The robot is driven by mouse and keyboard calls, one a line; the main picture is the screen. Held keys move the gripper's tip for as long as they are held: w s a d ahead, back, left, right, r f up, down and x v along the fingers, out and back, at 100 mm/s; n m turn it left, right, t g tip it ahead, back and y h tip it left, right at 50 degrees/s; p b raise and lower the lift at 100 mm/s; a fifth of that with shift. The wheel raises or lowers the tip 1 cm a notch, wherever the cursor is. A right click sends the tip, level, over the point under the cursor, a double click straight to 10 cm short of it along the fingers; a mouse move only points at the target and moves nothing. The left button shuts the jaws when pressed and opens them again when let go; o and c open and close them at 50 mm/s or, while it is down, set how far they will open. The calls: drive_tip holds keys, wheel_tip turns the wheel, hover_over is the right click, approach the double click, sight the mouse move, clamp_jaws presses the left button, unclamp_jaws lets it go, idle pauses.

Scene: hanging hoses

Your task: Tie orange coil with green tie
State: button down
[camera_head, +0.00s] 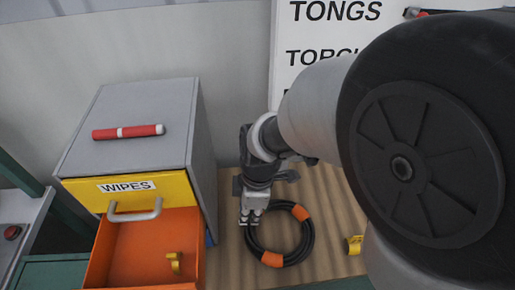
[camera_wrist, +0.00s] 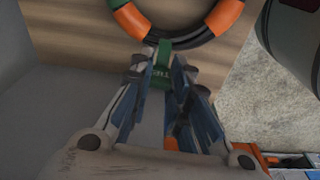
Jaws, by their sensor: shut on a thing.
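The coil (camera_head: 307,242) is a black hose ring with orange bands, lying on the wooden bench top. In the wrist view the coil (camera_wrist: 185,42) crosses the top edge, with an orange band on each side. My gripper (camera_head: 250,219) points down at the coil's left side. In the wrist view my gripper (camera_wrist: 163,72) is shut on the green tie (camera_wrist: 162,62), which has lettering on it. The tie's far end meets the coil's black hose between the orange bands. Whether it wraps around the hose is not clear. The tie is hidden in the head view.
A grey cabinet (camera_head: 136,110) labelled WIPES stands left of the coil, its orange drawer (camera_head: 140,245) open with a yellow tie (camera_head: 174,262) inside. A red marker (camera_head: 128,131) lies on top. Another yellow tie (camera_head: 354,244) is on the bench, right of the coil.

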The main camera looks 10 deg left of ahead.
sight(249, 229)
drive_tip(key=shift+f+b, duration=1.55)
drive_tip(key=shift+f, duration=0.3)
drive_tip(key=shift+f, duration=0.15)
drive_tip(key=shift+f+b, duration=1.05)
drive_tip(key=shift+b, duration=0.05)
drive_tip(key=shift+f, duration=0.6)
idle(0.5)
drive_tip(key=c, duration=1.4)
unclamp_jaws()
drive_tip(key=shift+c, duration=0.2)
